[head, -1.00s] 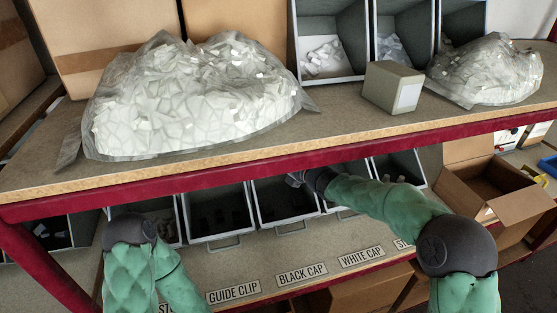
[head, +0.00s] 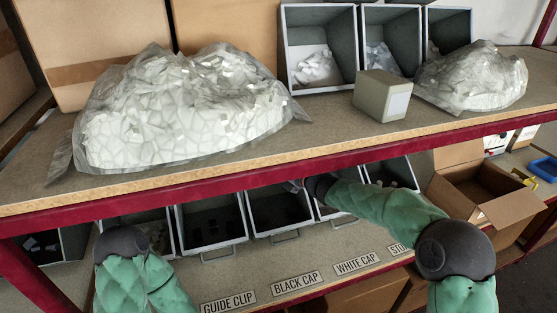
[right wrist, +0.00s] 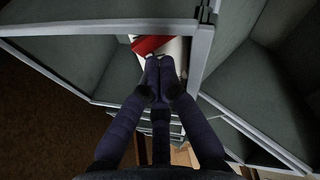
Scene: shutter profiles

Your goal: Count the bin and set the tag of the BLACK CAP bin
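The BLACK CAP bin (head: 262,234) is a grey open bin on the lower shelf, above the BLACK CAP label (head: 296,284). Dark pieces lie inside, too dim to tell apart. My right gripper (head: 293,186) is at this bin's upper right, partly hidden by the red shelf edge. In the right wrist view its fingertips (right wrist: 160,65) are together, close to a small red and white piece (right wrist: 150,45) beside a grey bin wall. I cannot tell whether they touch it. My left arm shows at lower left; its gripper is not seen.
The upper shelf's red front edge (head: 225,186) runs over the lower bins. On top are bags of white pieces (head: 180,110), a small box (head: 382,95) and grey bins (head: 320,55). An open cardboard box (head: 490,195) stands at right.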

